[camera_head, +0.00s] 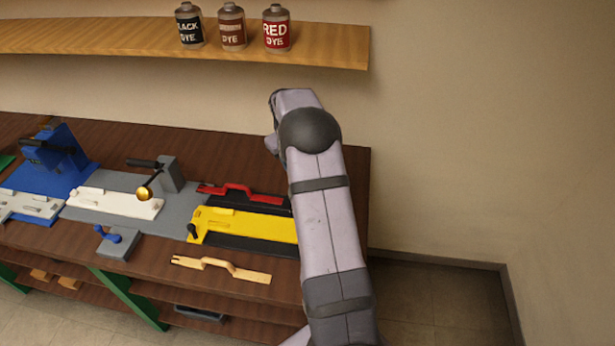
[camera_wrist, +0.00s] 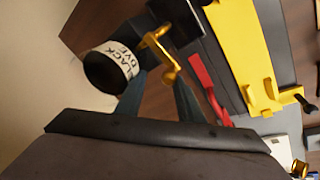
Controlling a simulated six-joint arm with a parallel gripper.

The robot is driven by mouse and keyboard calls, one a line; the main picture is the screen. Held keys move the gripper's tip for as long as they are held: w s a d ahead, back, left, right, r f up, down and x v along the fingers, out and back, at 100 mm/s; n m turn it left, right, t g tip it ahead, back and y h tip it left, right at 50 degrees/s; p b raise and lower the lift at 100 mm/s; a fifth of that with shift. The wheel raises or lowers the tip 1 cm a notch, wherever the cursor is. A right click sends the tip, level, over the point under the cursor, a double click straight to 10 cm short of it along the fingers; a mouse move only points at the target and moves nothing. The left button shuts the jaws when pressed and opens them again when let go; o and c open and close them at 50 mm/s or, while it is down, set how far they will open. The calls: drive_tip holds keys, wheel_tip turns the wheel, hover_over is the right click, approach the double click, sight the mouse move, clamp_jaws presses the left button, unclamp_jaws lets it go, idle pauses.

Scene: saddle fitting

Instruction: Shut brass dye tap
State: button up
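The brass tap (camera_wrist: 160,48) shows in the wrist view beside a dark dye container (camera_wrist: 103,72) with a white label reading BLACK DYE. Its curved brass handle hangs toward my gripper. My gripper (camera_wrist: 158,98) has its two grey-blue fingers apart, with the handle's lower end in line with the gap between them. I cannot tell whether a finger touches the handle. In the head view my arm hides the tap, and my gripper is also out of sight behind it.
A red handled piece (camera_wrist: 207,88) and a yellow fixture (camera_wrist: 243,45) lie close to the right of the tap in the wrist view. The bench (camera_head: 225,155) also holds a blue clamp (camera_head: 62,150) and a grey fixture (camera_head: 178,210). Dye cans stand on the shelf (camera_head: 120,40) above.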

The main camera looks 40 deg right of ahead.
drive_tip(key=shift+d+p+v, duration=0.2)
drive_tip(key=shift+p+v, duration=0.45)
drive_tip(key=shift+v, duration=0.8)
drive_tip(key=shift+d+p+v, duration=0.2)
drive_tip(key=shift+p+v, duration=0.45)
drive_tip(key=shift+v, duration=0.75)
drive_tip(key=shift+s, duration=0.1)
